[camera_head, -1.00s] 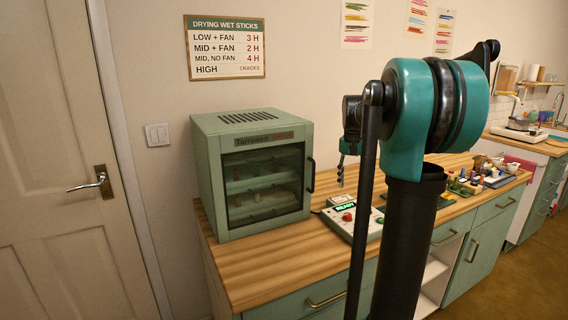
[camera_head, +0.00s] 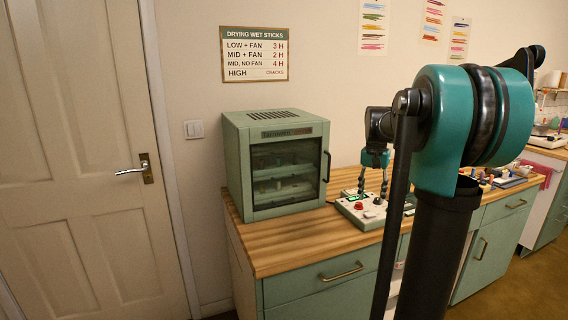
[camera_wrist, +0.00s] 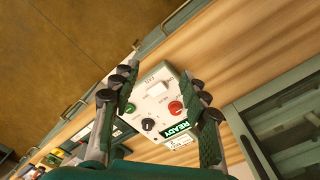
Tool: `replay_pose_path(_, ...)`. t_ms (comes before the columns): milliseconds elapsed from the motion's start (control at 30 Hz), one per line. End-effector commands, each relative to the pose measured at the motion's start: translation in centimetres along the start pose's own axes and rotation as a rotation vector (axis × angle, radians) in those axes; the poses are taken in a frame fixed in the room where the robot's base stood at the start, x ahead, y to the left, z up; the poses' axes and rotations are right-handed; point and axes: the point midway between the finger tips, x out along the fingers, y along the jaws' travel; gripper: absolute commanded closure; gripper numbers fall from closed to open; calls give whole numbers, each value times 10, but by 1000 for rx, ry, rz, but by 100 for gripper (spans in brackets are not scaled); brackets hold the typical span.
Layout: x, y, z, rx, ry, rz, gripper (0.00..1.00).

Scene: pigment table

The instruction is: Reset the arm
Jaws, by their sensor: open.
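My gripper (camera_head: 372,196) hangs at the end of my teal and black arm, fingers downward, over the white control box (camera_head: 352,212) on the wooden counter. In the wrist view, my gripper (camera_wrist: 162,80) is open, its two dark fingers spread on either side of the control box (camera_wrist: 150,92). Nothing is held between them. The box has a red knob, a black knob, a green knob and a green display reading READY. Whether the fingertips touch the box cannot be told.
A green drying cabinet (camera_head: 232,168) with a shut glass door stands left of the box on the counter (camera_head: 290,240). Pigment items (camera_head: 490,178) lie farther right, partly behind my arm. A closed door (camera_head: 85,170) is at the left.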

Motion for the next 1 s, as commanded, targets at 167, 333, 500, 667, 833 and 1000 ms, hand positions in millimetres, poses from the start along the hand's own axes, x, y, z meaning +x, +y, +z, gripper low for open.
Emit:
replay_pose_path(167, 17, -2, 20, -42, 26, -13, 55)
replay_pose_path(333, 40, -4, 45, -100, 63, -30, 55)
replay_pose_path(500, 73, -4, 85, -182, 117, -54, 55)
replay_pose_path(667, 123, 2, 145, -299, 195, -84, 55)
replay_pose_path(833, 176, 16, 213, -425, 286, -114, 55)
replay_pose_path(1000, 204, 26, 250, -494, 339, -129, 55)
